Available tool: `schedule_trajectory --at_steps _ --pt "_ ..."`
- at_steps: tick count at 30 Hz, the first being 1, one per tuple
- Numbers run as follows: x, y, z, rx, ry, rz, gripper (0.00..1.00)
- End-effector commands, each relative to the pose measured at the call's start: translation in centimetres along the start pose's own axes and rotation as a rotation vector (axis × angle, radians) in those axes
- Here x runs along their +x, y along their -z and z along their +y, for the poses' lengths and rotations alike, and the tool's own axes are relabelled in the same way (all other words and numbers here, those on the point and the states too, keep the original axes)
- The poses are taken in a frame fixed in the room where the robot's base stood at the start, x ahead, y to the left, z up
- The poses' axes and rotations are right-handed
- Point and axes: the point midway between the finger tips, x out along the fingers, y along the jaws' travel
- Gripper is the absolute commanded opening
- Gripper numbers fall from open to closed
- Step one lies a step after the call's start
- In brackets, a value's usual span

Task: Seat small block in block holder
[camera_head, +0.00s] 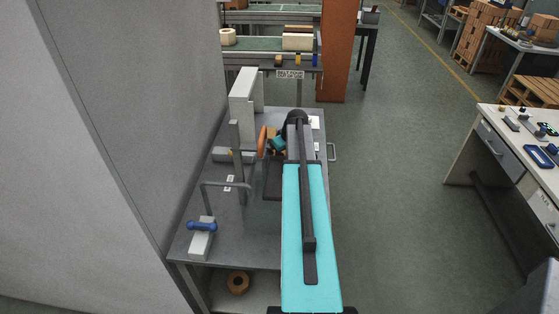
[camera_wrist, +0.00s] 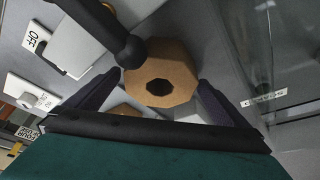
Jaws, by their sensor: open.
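A tan octagonal block with a dark hole (camera_wrist: 178,66) fills the middle of the wrist view. My gripper (camera_wrist: 160,80) is open, with one dark finger on each side of this block. I cannot tell whether the fingers touch it. A second tan piece (camera_wrist: 124,109) shows partly below it, near a pale grey part that may be the holder; I cannot tell for sure. In the head view my gripper (camera_head: 278,144) is over the grey workbench (camera_head: 245,245), and my arm hides most of what lies under it.
An orange disc (camera_head: 262,142) stands left of my gripper, near a grey upright post (camera_head: 236,135). A blue-handled white fixture (camera_head: 201,238) sits at the bench's front left. A brown ring (camera_head: 238,283) lies on the lower shelf. A dark round-ended rod (camera_wrist: 125,45) reaches the block.

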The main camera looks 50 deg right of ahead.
Motion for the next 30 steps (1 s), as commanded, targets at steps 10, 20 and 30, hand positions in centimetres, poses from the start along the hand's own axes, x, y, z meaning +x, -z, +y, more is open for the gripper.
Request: schedule_trajectory --at_steps 10,20,30 --pt "-0.02 0.0 0.01 0.0 0.0 0.0 0.75" --pt "-0.08 0.05 0.02 0.0 0.0 0.001 0.39" --pt "-0.68 0.33 0.04 0.0 -0.001 0.002 0.39"
